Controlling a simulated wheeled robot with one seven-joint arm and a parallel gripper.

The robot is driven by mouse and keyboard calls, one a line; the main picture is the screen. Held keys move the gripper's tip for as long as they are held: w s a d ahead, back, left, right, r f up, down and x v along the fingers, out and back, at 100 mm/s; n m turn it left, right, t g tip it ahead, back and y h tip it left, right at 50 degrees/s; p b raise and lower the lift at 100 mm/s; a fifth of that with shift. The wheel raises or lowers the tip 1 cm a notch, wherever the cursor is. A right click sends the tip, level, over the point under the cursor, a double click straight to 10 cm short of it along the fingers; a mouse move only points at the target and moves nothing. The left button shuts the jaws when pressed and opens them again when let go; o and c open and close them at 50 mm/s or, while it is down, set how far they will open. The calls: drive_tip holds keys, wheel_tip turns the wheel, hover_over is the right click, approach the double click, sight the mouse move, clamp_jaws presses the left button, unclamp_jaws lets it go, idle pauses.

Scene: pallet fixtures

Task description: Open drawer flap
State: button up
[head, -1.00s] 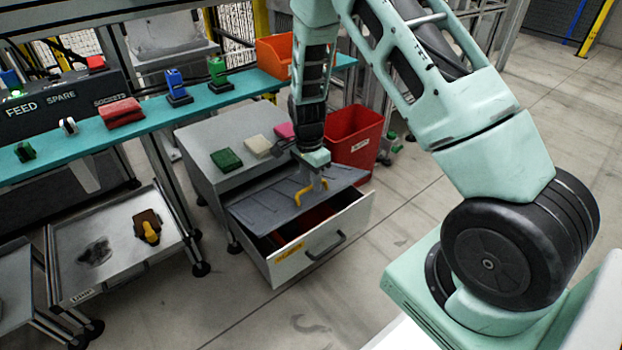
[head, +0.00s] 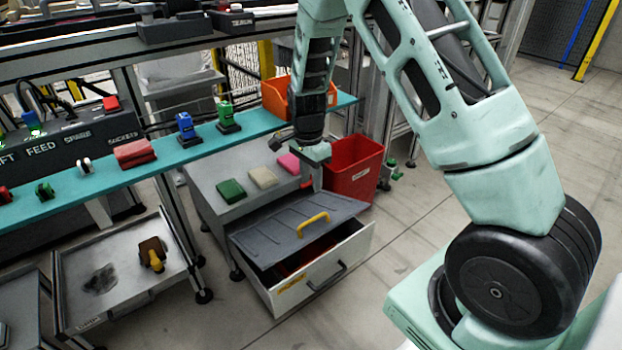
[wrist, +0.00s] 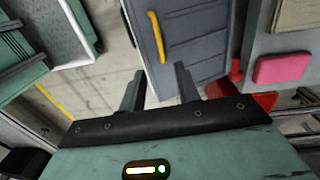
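The drawer (head: 318,273) in the grey cabinet is pulled out. Its grey flap (head: 275,240) lies over the back part of the opening, with a dark gap between flap and drawer front. Something red shows inside. A yellow handle (head: 313,224) stands on the flap. My gripper (head: 317,180) is above and behind this handle, apart from it. In the wrist view my gripper (wrist: 159,86) has its two fingers spread with nothing between them. The yellow handle (wrist: 156,37) shows beyond the fingertips, on the ridged flap (wrist: 195,45).
Green (head: 231,191), cream (head: 263,177) and pink (head: 289,163) blocks lie on the cabinet top near my gripper. A red bin (head: 352,170) stands right of the cabinet. A teal shelf (head: 200,140) runs behind. Floor in front is clear.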

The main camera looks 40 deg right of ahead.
drive_tip(key=shift+f, duration=0.1)
clamp_jaws()
drive_tip(key=m+t+b, duration=0.4)
drive_tip(key=m+b, duration=0.6)
drive_tip(key=m, duration=0.8)
approach(320, 227)
drive_tip(key=b+x, duration=0.6)
drive_tip(key=b, duration=0.1)
drive_tip(key=shift+b, duration=0.4)
